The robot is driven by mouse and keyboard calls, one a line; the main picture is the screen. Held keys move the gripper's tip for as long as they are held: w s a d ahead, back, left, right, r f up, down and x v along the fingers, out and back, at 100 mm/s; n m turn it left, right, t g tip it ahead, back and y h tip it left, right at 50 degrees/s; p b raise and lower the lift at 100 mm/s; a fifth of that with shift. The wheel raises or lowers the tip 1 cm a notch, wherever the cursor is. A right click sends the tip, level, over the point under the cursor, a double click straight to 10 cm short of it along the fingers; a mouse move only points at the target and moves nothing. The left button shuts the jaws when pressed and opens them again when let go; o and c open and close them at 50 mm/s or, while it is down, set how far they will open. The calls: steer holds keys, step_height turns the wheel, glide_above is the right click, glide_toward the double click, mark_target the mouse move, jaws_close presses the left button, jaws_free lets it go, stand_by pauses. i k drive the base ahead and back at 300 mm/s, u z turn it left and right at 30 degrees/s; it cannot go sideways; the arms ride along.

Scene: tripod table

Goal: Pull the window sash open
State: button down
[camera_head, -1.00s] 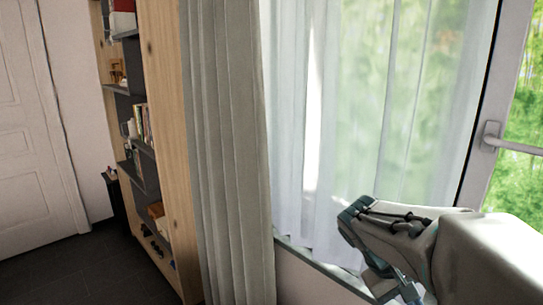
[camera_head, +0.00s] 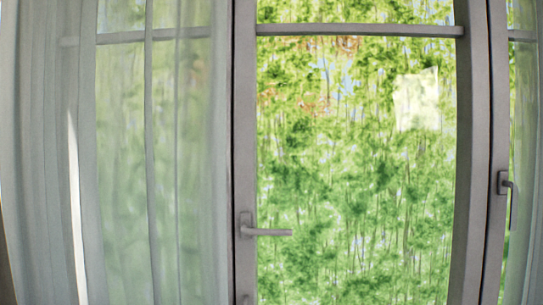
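The window sash (camera_head: 245,120) stands in the middle of the head view, with a light grey frame and a large glass pane. Its lever handle (camera_head: 264,232) is on the left stile, with the lever pointing right, roughly horizontal. Green foliage shows through the glass. I cannot tell whether the sash is ajar. My gripper and arm are not in view.
A sheer white curtain (camera_head: 185,170) hangs over the window's left part. A second handle (camera_head: 504,183) is on the frame at the right, and another curtain edge shows at the far right. A horizontal bar (camera_head: 360,30) crosses near the top.

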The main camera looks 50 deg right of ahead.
mark_target(469, 32)
steer(key=z, duration=2.25)
